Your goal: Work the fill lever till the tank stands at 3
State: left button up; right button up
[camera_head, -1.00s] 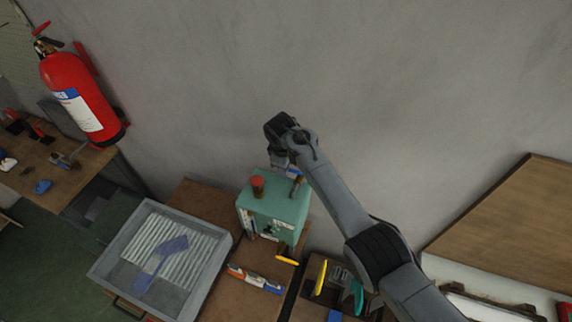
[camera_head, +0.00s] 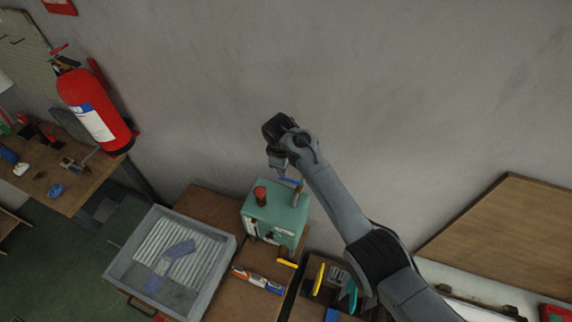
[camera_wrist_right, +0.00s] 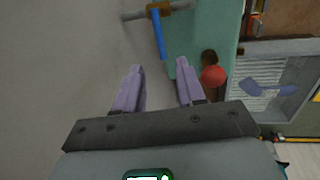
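A teal box-shaped machine (camera_head: 272,212) stands on a brown bench by the wall. It has a red-topped post (camera_head: 260,194) and a blue lever (camera_head: 291,181) near its top rear. In the right wrist view the blue lever (camera_wrist_right: 158,36) hangs from a metal crossbar, with the red knob (camera_wrist_right: 212,76) to its right. My right gripper (camera_wrist_right: 159,66) is open and empty, its pale fingers apart. The lever's free end shows between and just beyond the fingertips; contact cannot be told. The machine's front markings are too small to read. My left gripper is not in view.
A grey tray (camera_head: 219,268) with a ribbed floor and a blue-grey bent piece sits left of the machine. A tool bin with yellow and teal handles (camera_head: 318,280) is at its front right. A fire extinguisher (camera_head: 95,112) hangs at left. Bare wall lies behind.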

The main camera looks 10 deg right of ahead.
jog(key=shift+s+a+r, duration=0.1)
jog(key=shift+s+r, duration=0.1)
jog(key=shift+r, duration=0.85)
jog(key=s+d+f+m+y, duration=0.1)
jog(key=s+d+f+m, duration=0.25)
jog(key=s+f, duration=0.5)
jog(key=s+d+f+m, duration=0.2)
jog(key=s+d+f, duration=0.25)
jog(key=s, duration=0.65)
jog(key=s+d+r+m+t, duration=0.1)
jog(key=s+d+r+m, duration=0.1)
jog(key=s, duration=0.8)
jog(key=s+d+r+m, duration=0.2)
jog(key=s+r, duration=0.1)
jog(key=s, duration=0.8)
jog(key=shift+s+d+r+t, duration=0.2)
jog(key=shift+s+d+t, duration=0.1)
jog(key=shift+t, duration=0.1)
jog(key=shift+w, duration=0.1)
